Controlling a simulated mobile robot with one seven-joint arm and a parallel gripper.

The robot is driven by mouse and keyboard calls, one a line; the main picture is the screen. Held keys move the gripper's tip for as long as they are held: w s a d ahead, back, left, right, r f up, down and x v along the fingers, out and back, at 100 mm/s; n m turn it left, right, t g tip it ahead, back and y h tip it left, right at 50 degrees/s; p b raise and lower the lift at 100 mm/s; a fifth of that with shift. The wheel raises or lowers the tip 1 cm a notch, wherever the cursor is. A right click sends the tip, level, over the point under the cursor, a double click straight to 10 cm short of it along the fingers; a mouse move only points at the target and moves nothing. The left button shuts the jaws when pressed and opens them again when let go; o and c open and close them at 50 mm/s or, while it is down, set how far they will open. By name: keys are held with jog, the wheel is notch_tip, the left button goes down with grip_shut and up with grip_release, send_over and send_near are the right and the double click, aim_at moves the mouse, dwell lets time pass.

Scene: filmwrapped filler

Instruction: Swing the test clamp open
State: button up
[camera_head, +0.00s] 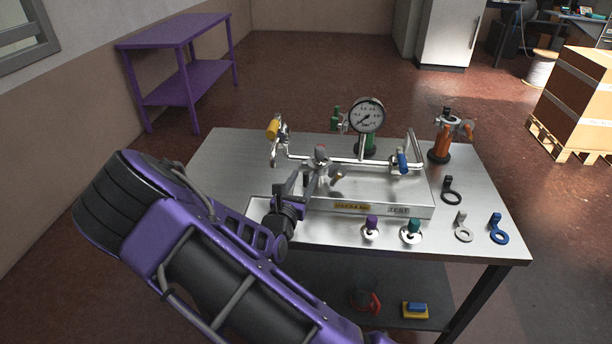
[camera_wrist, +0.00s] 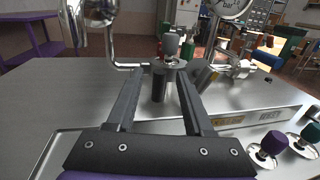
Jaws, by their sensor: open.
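The metal test rig (camera_head: 380,190) stands on a steel table, with a round gauge (camera_head: 367,116) on top. My gripper (camera_head: 308,180) is at the rig's left part, below a grey knob (camera_head: 320,151). In the wrist view my gripper (camera_wrist: 160,76) is open, with one finger on each side of a dark upright cylinder (camera_wrist: 159,86). The cylinder looks like the clamp's handle, but I cannot tell for sure. Whether the fingers touch it is unclear. The grey knob (camera_wrist: 171,45) stands just behind it. My gripper hides part of the clamp in the head view.
A yellow-handled valve (camera_head: 273,129) and a blue-handled valve (camera_head: 402,161) flank the rig. Purple (camera_head: 372,222) and teal (camera_head: 413,226) knobs stand in front. An orange tool (camera_head: 440,143) and several ring-ended tags, one blue (camera_head: 498,230), are at right. The table's left part is clear.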

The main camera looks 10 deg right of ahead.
aim_at(322, 173)
jog(key=shift+x, duration=1.45)
jog(key=shift+c, duration=0.3)
grip_shut()
